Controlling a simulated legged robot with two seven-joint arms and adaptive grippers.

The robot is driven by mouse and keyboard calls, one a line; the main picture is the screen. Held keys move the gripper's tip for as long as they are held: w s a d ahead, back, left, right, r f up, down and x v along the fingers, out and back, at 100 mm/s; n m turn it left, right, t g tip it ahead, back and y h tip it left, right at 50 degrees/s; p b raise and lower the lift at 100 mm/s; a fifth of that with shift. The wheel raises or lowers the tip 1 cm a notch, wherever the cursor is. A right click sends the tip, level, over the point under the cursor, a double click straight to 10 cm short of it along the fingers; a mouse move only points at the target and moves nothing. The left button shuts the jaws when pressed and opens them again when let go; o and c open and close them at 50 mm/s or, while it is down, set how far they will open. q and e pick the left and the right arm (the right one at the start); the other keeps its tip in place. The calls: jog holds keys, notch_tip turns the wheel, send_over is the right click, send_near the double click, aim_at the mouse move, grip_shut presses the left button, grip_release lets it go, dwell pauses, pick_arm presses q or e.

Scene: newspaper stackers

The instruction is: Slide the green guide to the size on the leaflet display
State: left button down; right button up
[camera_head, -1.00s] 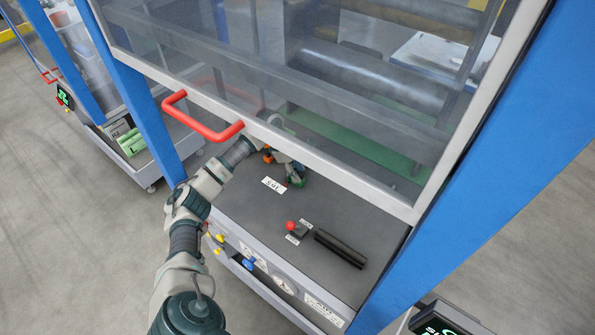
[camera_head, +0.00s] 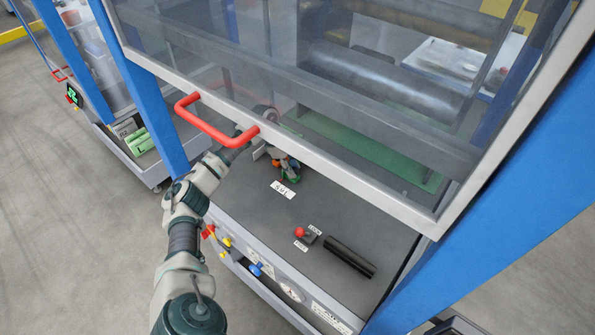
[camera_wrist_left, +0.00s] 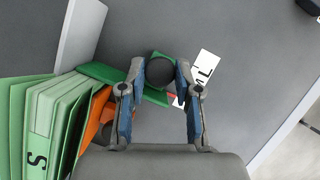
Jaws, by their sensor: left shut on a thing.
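My left gripper (camera_head: 292,172) reaches under the raised clear cover. In the left wrist view its fingers (camera_wrist_left: 161,80) are shut on a dark round knob (camera_wrist_left: 160,71) on the green guide (camera_wrist_left: 110,74). The guide also shows as a small green piece in the head view (camera_head: 296,179), partly hidden by the gripper. A white size label (camera_head: 283,190) lies beside it on the grey deck. In the wrist view the label (camera_wrist_left: 207,68) shows an L; a red mark sits near its lower end. No leaflet display is readable at this station. My right gripper is out of view.
Green leaflets marked S (camera_wrist_left: 38,130) and an orange piece (camera_wrist_left: 97,115) stand beside the guide. The cover's red handle (camera_head: 214,122) hangs over my arm. A red-knobbed lever (camera_head: 300,232) and black bar (camera_head: 350,257) are on the deck. A neighbouring station has a green-lit screen (camera_head: 73,95).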

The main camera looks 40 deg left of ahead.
pick_arm(q)
jog(key=shift+a, duration=0.1)
jog(key=c, duration=1.1)
grip_release()
jog(key=shift+w+d+r, duration=0.1)
jog(key=shift+w+d, duration=0.05)
jog(key=shift+d, duration=0.25)
jog(key=shift+d+r, duration=0.15)
jog(key=shift+d, duration=0.35)
jog(key=shift+a+f+b+v, duration=0.3)
jog(key=shift+a+b+v, duration=0.5)
jog(key=shift+v, duration=7.85)
jog(key=b+x, duration=0.5)
jog(key=x, duration=1.1)
jog(key=shift+a, duration=0.15)
jog(key=shift+d+f, duration=0.35)
jog(key=shift+f, duration=0.1)
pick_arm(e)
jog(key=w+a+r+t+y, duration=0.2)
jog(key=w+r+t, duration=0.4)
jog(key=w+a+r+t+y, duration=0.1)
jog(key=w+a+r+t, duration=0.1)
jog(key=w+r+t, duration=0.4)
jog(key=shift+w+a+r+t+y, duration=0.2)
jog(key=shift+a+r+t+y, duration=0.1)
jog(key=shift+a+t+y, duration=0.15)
